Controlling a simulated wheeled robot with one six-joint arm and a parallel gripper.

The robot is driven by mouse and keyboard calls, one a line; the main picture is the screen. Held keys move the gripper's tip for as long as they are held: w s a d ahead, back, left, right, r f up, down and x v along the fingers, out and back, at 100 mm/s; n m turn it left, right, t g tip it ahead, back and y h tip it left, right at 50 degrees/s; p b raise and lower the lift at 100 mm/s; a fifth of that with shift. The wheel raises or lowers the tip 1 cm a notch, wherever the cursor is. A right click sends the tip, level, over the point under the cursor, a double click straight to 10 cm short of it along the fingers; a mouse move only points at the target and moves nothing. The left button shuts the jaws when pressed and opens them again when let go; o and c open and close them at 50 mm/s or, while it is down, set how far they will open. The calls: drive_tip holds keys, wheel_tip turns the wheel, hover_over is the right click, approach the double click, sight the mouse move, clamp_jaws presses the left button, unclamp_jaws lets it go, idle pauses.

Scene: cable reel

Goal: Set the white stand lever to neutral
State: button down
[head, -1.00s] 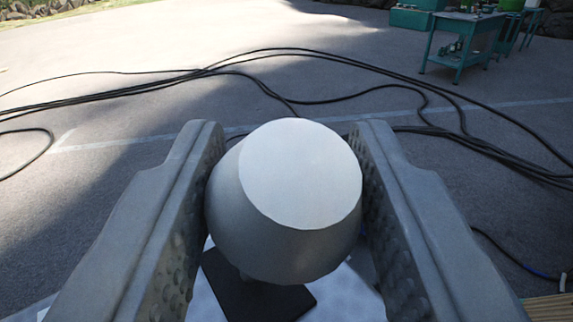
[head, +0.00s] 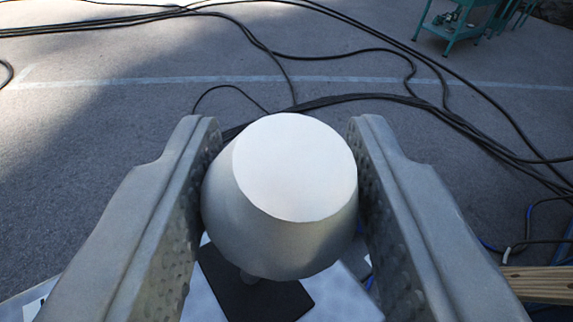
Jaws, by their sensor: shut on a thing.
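The lever's pale grey-white knob (head: 295,170) with a flat round top sits between the two fingers of my gripper (head: 282,175). My gripper is shut on the knob, one finger on each side. Below the knob, a short stem meets a dark plate (head: 240,285) on the white stand (head: 335,295). Most of the stem is hidden behind the knob. The lever's neutral mark is not visible.
Black cables (head: 350,98) run across the grey pavement beyond the stand. A teal cart (head: 450,22) stands at the far right. Wooden planks (head: 540,283) lie at the lower right, near a blue cable (head: 490,246). A pale line (head: 150,83) crosses the ground.

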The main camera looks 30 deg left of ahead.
drive_tip(key=a, duration=0.1)
drive_tip(key=w+a, duration=0.1)
drive_tip(key=shift+a+r, duration=0.15)
drive_tip(key=shift+a, duration=0.15)
drive_tip(key=c, duration=0.9)
unclamp_jaws()
drive_tip(key=v, duration=1.7)
drive_tip(key=shift+s+d, duration=0.1)
drive_tip(key=shift+s, duration=0.1)
